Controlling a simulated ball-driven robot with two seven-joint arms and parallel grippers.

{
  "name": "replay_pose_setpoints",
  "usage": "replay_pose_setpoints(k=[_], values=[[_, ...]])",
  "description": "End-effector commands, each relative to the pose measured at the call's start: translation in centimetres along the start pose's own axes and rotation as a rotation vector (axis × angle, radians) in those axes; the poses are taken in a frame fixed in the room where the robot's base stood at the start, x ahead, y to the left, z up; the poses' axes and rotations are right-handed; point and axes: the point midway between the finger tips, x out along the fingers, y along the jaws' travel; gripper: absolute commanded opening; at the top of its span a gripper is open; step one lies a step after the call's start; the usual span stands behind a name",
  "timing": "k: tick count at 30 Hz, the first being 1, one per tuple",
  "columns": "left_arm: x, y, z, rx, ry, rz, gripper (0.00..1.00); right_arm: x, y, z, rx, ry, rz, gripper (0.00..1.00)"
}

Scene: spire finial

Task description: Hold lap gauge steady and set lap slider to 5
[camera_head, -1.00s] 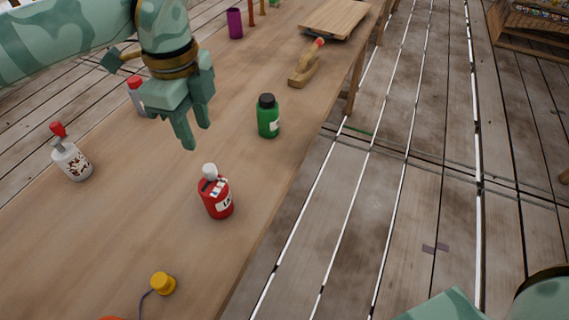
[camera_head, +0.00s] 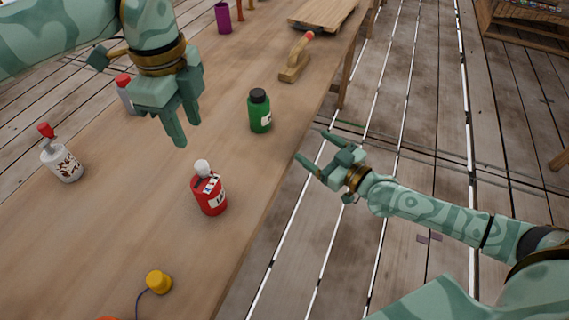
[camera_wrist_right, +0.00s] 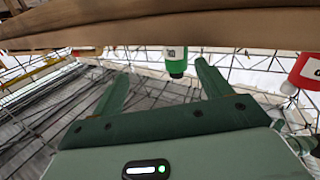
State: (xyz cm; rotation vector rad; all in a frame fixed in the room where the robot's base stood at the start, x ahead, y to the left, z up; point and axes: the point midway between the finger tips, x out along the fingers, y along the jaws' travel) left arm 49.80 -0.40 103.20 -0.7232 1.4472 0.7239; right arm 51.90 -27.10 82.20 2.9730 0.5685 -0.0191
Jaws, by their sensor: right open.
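A red bottle-shaped object (camera_head: 209,195) with a white knob on top stands upright on the table. It has a white label starting with "LA" and a dark slot with white marks, and seems to be the lap gauge; the slider's setting is too small to read. Part of it shows at the right edge of the right wrist view (camera_wrist_right: 306,72). My left gripper (camera_head: 186,134) hangs above the table, up and left of the red object, open and empty. My right gripper (camera_head: 311,145) is open and empty beyond the table's right edge, apart from the red object.
A green bottle (camera_head: 260,113) stands behind the red object. A white bottle with a red top (camera_head: 63,162) and a grey one with a red cap (camera_head: 126,95) stand left. A yellow knob (camera_head: 158,282) with a cord lies in front. A wooden tool (camera_head: 295,66) lies farther back.

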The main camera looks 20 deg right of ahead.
Motion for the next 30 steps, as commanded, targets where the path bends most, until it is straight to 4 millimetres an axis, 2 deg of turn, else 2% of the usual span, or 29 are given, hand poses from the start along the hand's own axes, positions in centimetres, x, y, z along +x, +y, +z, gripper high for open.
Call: replay_pose_setpoints(k=[1,4,7,12,16,19,23,26,30], values=[[0.0,0.0,0.0,0.0,0.0,0.0,0.36,0.9,-0.5,-2.0,-0.001,-0.004,-0.045,0.77],[0.0,0.0,0.0,0.0,0.0,0.0,0.36,1.9,-2.3,-3.0,0.001,-0.098,-0.167,0.77],[0.0,0.0,0.0,0.0,0.0,0.0,0.36,2.0,-4.9,-4.6,-0.006,-0.176,-0.325,0.77],[0.0,0.0,0.0,0.0,0.0,0.0,0.36,0.1,-9.6,-7.8,-0.042,-0.258,-0.633,0.77],[0.0,0.0,0.0,0.0,0.0,0.0,0.36,-1.9,-12.0,-9.7,-0.074,-0.278,-0.81,0.77],[0.0,0.0,0.0,0.0,0.0,0.0,0.36,-3.0,-12.9,-10.4,-0.089,-0.282,-0.885,0.77],[0.0,0.0,0.0,0.0,0.0,0.0,0.36,-3.4,-13.3,-10.7,-0.094,-0.282,-0.918,0.77],[0.0,0.0,0.0,0.0,0.0,0.0,0.36,-3.2,-13.6,-10.6,-0.093,-0.282,-0.917,0.77],[0.0,0.0,0.0,0.0,0.0,0.0,0.36,-2.2,-14.9,-10.2,-0.092,-0.279,-0.917,0.77]])
